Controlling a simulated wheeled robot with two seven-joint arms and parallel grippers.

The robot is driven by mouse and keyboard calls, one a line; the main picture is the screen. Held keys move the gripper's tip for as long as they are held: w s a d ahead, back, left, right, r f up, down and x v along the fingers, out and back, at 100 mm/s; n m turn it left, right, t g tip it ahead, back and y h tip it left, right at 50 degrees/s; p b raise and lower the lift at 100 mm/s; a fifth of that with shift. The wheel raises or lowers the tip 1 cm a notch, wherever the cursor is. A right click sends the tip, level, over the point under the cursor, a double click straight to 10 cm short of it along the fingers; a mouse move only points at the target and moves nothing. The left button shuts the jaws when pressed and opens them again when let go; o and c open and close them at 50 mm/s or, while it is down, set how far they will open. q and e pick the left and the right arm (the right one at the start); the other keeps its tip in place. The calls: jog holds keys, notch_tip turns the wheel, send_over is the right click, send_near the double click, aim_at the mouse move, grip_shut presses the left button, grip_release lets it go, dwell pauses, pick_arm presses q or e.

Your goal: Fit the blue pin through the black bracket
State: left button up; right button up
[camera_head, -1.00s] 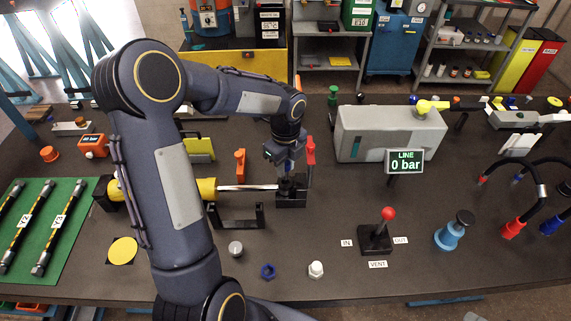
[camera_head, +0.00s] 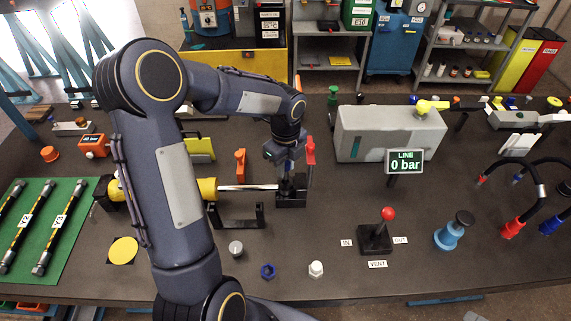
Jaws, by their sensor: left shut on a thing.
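My left gripper (camera_head: 287,172) points down at the black bracket (camera_head: 291,199), with its fingers close over the bracket's top. It is shut on the blue pin, which is mostly hidden by the fingers and the bracket. I cannot tell how deep the pin sits in the bracket. The silver rod (camera_head: 248,187) of a yellow cylinder (camera_head: 207,187) reaches into the bracket from the left. My right gripper is not in view.
A red-handled part (camera_head: 311,152) stands just right of the bracket, and an orange one (camera_head: 240,164) stands behind the rod. A black stand (camera_head: 237,222) is in front. A red-knobbed lever (camera_head: 377,237) is at the front right.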

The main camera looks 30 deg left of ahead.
aim_at(286, 179)
pick_arm(q)
jog(key=shift+f+b, duration=1.45)
jog(key=shift+f, duration=0.5)
jog(key=shift+f+b, duration=0.7)
jog(key=shift+f, duration=0.55)
jog(key=shift+r, duration=0.2)
jog(key=shift+r+p, duration=0.95)
jog(key=shift+r, duration=0.15)
jog(key=shift+s+d+r+p, duration=0.15)
jog(key=shift+r+p, duration=0.2)
jog(key=shift+r, duration=0.25)
jog(key=shift+r, duration=0.1)
jog(key=shift+p, duration=0.35)
